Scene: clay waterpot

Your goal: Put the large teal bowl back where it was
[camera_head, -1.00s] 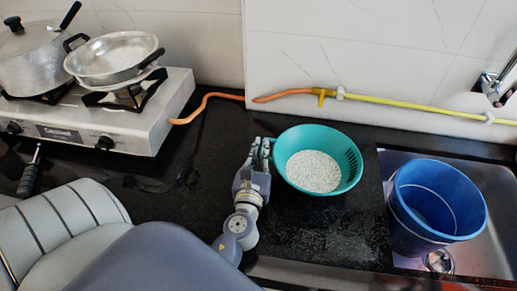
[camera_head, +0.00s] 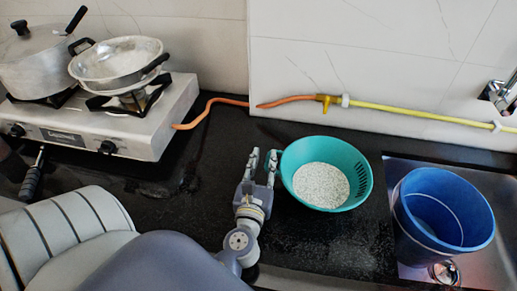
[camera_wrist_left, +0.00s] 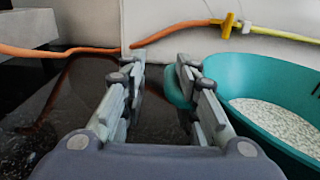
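The large teal bowl (camera_head: 290,183) stands upright on the black counter and holds white grains (camera_head: 321,185). It also shows at the right of the left wrist view (camera_wrist_left: 240,75). My left gripper (camera_head: 262,160) is at the bowl's left side, with its fingers spread apart. In the left wrist view the gripper (camera_wrist_left: 160,70) is open. Its right finger overlaps the bowl's left edge there, and a small teal part shows between the fingers. I cannot tell whether that finger touches the bowl. My right gripper is not in view.
A stove (camera_head: 135,128) with a lidded pot (camera_head: 35,65) and a pan (camera_head: 118,62) stands at the left. A blue bucket (camera_head: 437,225) is in the sink at the right. An orange and yellow hose (camera_head: 400,113) runs along the wall. The counter (camera_head: 215,155) between stove and gripper is clear.

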